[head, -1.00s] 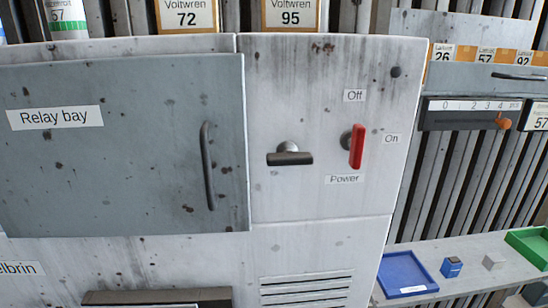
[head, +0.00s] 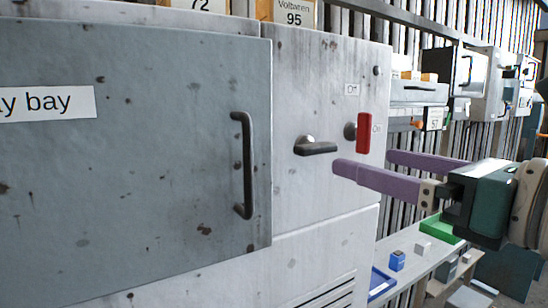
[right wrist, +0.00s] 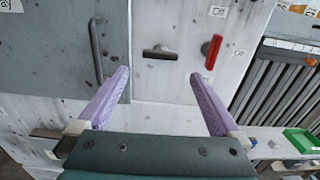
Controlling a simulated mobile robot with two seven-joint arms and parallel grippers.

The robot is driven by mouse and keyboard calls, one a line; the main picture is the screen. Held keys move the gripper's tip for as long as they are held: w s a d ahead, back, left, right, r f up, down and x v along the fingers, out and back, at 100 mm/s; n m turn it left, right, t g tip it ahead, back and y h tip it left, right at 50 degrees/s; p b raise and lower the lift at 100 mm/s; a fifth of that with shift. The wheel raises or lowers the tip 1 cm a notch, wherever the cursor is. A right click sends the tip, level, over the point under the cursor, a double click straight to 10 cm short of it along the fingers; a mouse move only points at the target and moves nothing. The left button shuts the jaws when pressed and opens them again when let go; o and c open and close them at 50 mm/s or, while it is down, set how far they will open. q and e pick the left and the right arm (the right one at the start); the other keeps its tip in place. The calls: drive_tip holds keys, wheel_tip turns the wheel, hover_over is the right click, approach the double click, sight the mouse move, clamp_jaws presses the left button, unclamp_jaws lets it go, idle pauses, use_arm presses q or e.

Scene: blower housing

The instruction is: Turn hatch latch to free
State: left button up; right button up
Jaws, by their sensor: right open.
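The hatch latch (head: 316,147) is a dark T-shaped handle on a round boss, its bar lying roughly level, on the pale panel right of the grey hatch door (head: 150,190). It also shows in the right wrist view (right wrist: 160,53). The door is closed and has a dark upright pull handle (head: 244,165). My right gripper (head: 362,166) is open and empty, its purple fingers reaching toward the panel from the right. In the right wrist view the latch lies between and beyond the fingertips, apart from them. My left gripper is not in view.
A red power lever (head: 364,133) stands upright just right of the latch, close to my right fingers. A shelf (head: 408,245) with a blue tray (head: 380,284), a small blue box (head: 397,260) and a green tray (head: 440,229) runs at lower right.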

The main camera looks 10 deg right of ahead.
sight(322, 147)
drive_tip(key=p+x, duration=0.3)
drive_tip(key=x, duration=0.5)
drive_tip(key=shift+d+r, duration=0.1)
drive_tip(key=shift+w+a, duration=0.25)
drive_tip(key=shift+w, duration=0.25)
drive_tip(key=shift+c, duration=0.4)
drive_tip(key=c, duration=1.1)
